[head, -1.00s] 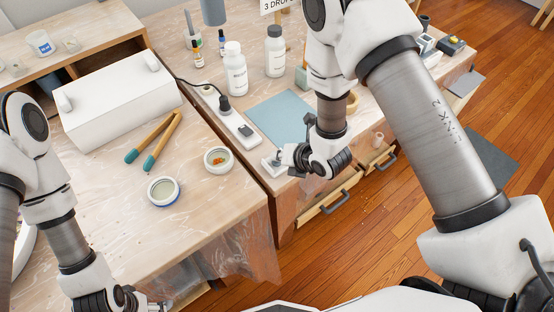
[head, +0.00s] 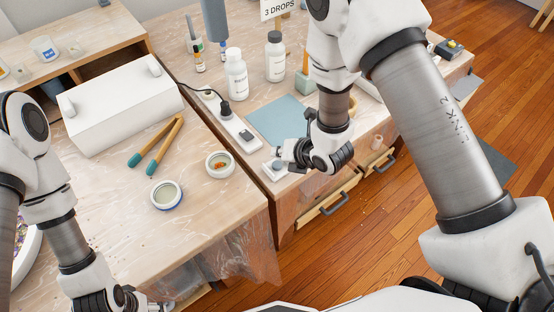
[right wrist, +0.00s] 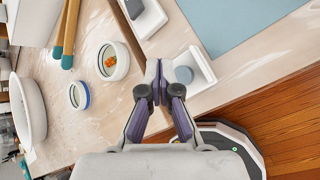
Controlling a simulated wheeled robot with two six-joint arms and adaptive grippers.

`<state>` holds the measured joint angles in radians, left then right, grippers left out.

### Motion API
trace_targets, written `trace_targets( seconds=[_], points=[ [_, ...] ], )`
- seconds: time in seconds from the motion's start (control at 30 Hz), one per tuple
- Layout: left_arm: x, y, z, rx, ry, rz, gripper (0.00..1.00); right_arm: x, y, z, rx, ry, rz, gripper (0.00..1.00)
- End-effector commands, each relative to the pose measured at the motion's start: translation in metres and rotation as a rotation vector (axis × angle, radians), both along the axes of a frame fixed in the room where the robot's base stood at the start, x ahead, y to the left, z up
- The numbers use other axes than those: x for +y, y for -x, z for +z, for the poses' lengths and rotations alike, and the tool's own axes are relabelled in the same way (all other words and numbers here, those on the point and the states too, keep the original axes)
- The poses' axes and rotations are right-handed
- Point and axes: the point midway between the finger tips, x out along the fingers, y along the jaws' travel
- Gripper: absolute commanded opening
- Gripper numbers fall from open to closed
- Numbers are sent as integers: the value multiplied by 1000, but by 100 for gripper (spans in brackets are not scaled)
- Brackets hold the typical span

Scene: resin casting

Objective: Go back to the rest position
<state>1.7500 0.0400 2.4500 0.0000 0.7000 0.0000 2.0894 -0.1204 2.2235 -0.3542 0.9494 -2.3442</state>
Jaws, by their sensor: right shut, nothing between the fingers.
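My right gripper (head: 280,152) is shut and empty above the right-hand table, near its front left corner. In the right wrist view its fingertips (right wrist: 158,88) meet in front of a small white tray (right wrist: 198,72) with a grey round piece on it. That tray also shows below the gripper in the head view (head: 273,174). I cannot tell the exact height of the fingers above it. My left gripper (head: 152,304) shows only partly at the bottom edge of the head view, low by the left table's front. Its fingers are too cut off to judge.
On the left table are wooden tongs with teal tips (head: 157,146), a jar with orange bits (head: 220,164), an empty-looking jar (head: 166,195) and a white box (head: 118,103). Wooden floor (head: 390,230) is open at the right.

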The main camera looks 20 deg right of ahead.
Motion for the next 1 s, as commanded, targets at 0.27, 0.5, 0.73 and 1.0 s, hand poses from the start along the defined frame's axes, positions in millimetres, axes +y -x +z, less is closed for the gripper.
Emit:
trace_targets(
  seconds=[0.27, 0.5, 0.73, 1.0],
  points=[
    [0, 0, 18, 0, 0, 0, 64, 0, 0, 30, 0, 1, 1, 0],
    [0, 0, 16, 0, 0, 0, 64, 0, 0, 29, 1, 0, 1, 0],
    [0, 0, 16, 0, 0, 0, 64, 0, 1, 28, 2, 0, 1, 0],
    [0, 0, 16, 0, 0, 0, 64, -20, 66, -47, 213, -19, -91, 0]
  ],
)
